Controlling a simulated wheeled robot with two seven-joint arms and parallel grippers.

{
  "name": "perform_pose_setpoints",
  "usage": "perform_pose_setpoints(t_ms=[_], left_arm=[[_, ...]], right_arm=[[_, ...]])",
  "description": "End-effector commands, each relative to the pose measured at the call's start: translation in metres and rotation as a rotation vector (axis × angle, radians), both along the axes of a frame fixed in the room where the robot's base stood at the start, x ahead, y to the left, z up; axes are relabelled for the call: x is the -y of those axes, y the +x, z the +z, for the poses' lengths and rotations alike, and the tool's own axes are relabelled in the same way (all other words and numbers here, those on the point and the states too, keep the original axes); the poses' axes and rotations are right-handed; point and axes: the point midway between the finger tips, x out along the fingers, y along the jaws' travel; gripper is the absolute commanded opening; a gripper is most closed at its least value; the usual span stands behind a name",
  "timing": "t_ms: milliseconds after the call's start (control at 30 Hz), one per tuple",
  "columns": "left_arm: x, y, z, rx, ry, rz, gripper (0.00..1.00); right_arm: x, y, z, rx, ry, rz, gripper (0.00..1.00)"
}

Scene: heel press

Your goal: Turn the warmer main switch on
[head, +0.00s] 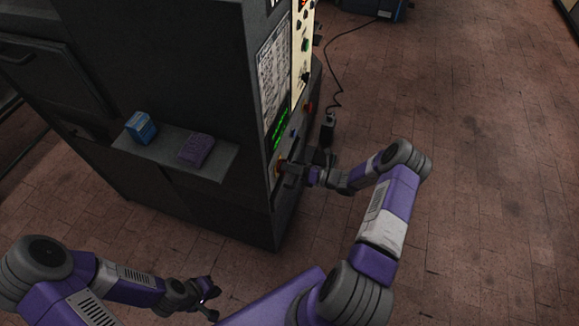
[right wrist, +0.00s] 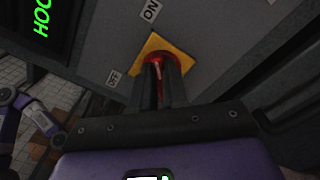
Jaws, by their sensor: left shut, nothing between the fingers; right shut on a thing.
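The warmer main switch is a red rotary switch (right wrist: 156,62) on a yellow plate (right wrist: 151,45) on the machine's front panel. An ON label (right wrist: 151,10) sits above the plate and an OFF label (right wrist: 114,77) at its lower left. My right gripper (right wrist: 162,78) is shut on the red switch handle; the fingers hide most of it, so I cannot tell which label it points to. In the head view my right gripper (head: 284,170) meets the lower panel of the dark machine (head: 190,70). My left gripper (head: 209,301) is shut and empty, low over the floor.
A side shelf (head: 222,163) on the machine holds a blue box (head: 141,127) and a purple packet (head: 196,150). A green lit display (head: 280,130) is above the switch. A black box (head: 328,128) on a cable is right of the machine. Brick floor at right is clear.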

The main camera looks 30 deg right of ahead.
Motion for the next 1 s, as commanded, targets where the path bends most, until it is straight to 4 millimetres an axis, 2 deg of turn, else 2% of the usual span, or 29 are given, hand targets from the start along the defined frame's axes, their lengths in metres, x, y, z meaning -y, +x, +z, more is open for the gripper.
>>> perform_pose_setpoints(t_ms=[133,167,300,333,667,1000], left_arm=[[0.0,0.0,0.0,0.0,0.0,0.0,0.0],[0.0,0.0,0.0,0.0,0.0,0.0,0.0],[0.0,0.0,0.0,0.0,0.0,0.0,0.0],[0.0,0.0,0.0,0.0,0.0,0.0,0.0],[0.0,0.0,0.0,0.0,0.0,0.0,0.0],[0.0,0.0,0.004,0.0,0.0,0.0,0.0]], right_arm=[[0.0,0.0,0.0,-0.002,0.002,-0.001,0.0],[0.0,0.0,0.0,-0.002,0.002,-0.001,0.15],[0.0,0.0,0.0,-0.001,0.002,-0.001,0.37],[0.0,0.0,0.0,-0.001,0.002,-0.001,0.39],[0.003,-0.003,0.0,-0.001,0.0,-0.002,0.39],[0.038,-0.044,0.0,-0.002,0.0,-0.003,0.39]])
